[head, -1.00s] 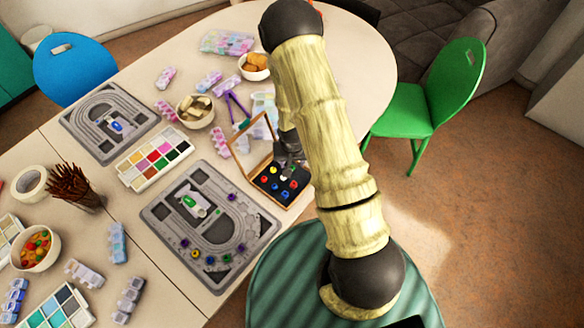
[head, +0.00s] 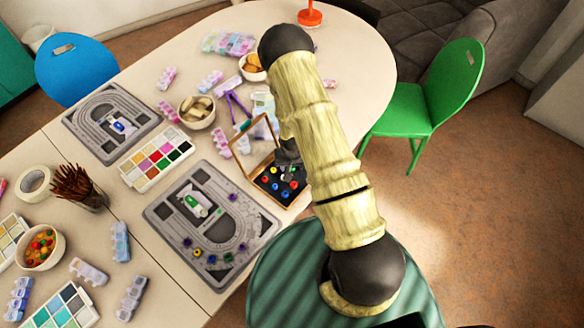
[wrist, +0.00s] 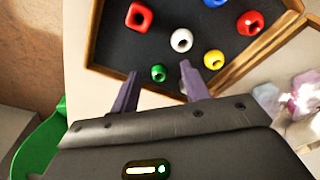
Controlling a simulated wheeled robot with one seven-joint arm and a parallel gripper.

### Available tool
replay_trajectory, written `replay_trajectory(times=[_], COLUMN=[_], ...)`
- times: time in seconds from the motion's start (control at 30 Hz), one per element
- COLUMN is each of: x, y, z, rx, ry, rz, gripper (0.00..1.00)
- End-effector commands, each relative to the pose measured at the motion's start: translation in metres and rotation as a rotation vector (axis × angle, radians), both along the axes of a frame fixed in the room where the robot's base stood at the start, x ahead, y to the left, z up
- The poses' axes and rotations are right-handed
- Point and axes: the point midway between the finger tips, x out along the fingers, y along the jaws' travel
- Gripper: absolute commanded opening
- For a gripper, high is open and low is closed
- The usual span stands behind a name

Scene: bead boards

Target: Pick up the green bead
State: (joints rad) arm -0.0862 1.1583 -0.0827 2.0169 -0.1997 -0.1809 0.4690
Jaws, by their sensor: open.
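In the wrist view, the small green bead (wrist: 158,73) lies on the dark floor of an open wooden box (wrist: 93,40), near the box's edge. My gripper (wrist: 159,69) is open, with one finger on each side of the green bead in the picture. I cannot tell how far above the bead the fingertips are. A white bead (wrist: 181,40) and a yellow bead (wrist: 214,59) lie close by, the yellow one just past the right finger. In the head view, my gripper (head: 289,157) is over the box (head: 258,187) and partly hides its beads.
Red beads (wrist: 138,17) (wrist: 250,22) and a blue bead (wrist: 214,2) share the box. The box's raised lid (head: 240,135) stands on its left. A grey track board (head: 160,215) with several beads lies to the left. A bead bowl (head: 40,247) stands farther left.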

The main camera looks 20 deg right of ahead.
Motion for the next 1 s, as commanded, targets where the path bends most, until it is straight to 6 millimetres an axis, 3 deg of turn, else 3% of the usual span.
replay_trajectory(times=[0.33,0.57,1.0], x=[-0.0001,-0.0002,0.0003], y=[0.0001,0.0002,0.0001], z=[0.0003,0.0004,0.0032], rx=[0.000,0.000,0.001], ry=[0.000,0.000,-0.001], rz=[0.000,0.000,0.000], gripper=[0.46,0.01,0.00])
